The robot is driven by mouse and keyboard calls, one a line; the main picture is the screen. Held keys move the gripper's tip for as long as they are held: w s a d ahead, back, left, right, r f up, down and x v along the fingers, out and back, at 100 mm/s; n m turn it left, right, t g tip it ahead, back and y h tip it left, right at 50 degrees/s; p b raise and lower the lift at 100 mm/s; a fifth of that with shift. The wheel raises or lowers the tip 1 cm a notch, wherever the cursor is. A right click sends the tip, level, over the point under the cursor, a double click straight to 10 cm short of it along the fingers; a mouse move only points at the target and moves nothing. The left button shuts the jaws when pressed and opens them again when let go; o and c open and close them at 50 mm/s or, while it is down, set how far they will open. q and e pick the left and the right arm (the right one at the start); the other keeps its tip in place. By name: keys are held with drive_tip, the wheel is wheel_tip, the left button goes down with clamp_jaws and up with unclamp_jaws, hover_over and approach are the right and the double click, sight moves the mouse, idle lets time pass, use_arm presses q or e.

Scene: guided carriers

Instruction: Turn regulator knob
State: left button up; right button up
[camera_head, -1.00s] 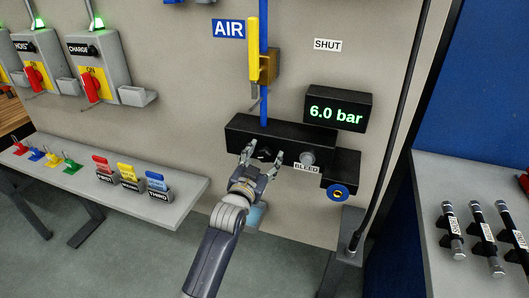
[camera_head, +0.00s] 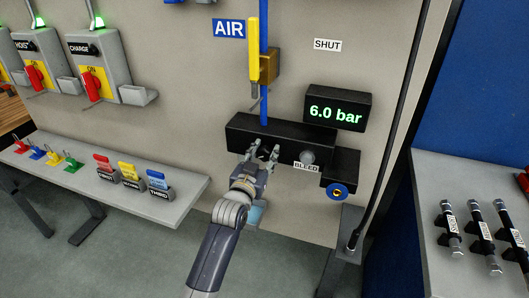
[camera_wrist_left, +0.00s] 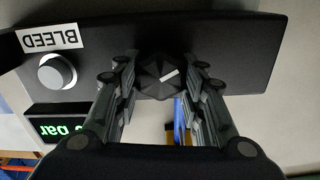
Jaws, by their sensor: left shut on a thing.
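The black regulator knob (camera_wrist_left: 161,77) with a white pointer mark sits on the front of the black regulator block (camera_head: 240,133). In the wrist view it lies between my left gripper's fingertips (camera_wrist_left: 158,74). My left gripper (camera_head: 262,150) is shut on the knob, which its fingers and hand mostly hide in the head view. The display (camera_head: 337,109) reads 6.0 bar. The round grey bleed button (camera_head: 308,157) is just right of my gripper in the head view, above a BLEED label (camera_head: 306,168). My right gripper is not in view.
A yellow-handled air valve (camera_head: 253,50) on a blue pipe is above the block. A grey shelf (camera_head: 185,205) with padlocks and tags is at the left. A vertical black cable or pole (camera_head: 399,105) runs at the right, before a bench (camera_head: 430,190).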

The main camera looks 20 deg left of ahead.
use_arm(q)
drive_tip(key=shift+a+n, duration=0.1)
drive_tip(key=shift+n, duration=1)
drive_tip(key=o, duration=1.1)
drive_tip(key=shift+s, duration=0.15)
drive_tip(key=s, duration=1.1)
drive_tip(key=shift+s+a, duration=0.15)
drive_tip(key=shift+s, duration=0.2)
